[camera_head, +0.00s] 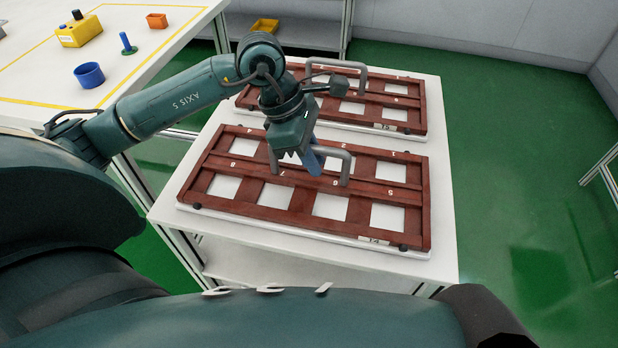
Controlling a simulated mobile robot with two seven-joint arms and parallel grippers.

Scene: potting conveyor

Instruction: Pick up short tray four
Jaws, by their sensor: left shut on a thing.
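The near tray (283,211) is a dark red-brown frame with numbered square openings and a small label at its front right that is hard to read, perhaps ending in 4. It lies flat on a white table. A grey arched handle (347,160) rises from its middle. My left gripper (313,163) reaches down over the tray's centre and is shut on this handle. The gripper hides part of the handle. My right gripper is out of view.
A similar tray (415,115) with its own grey handle lies just behind on the white table (442,210).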

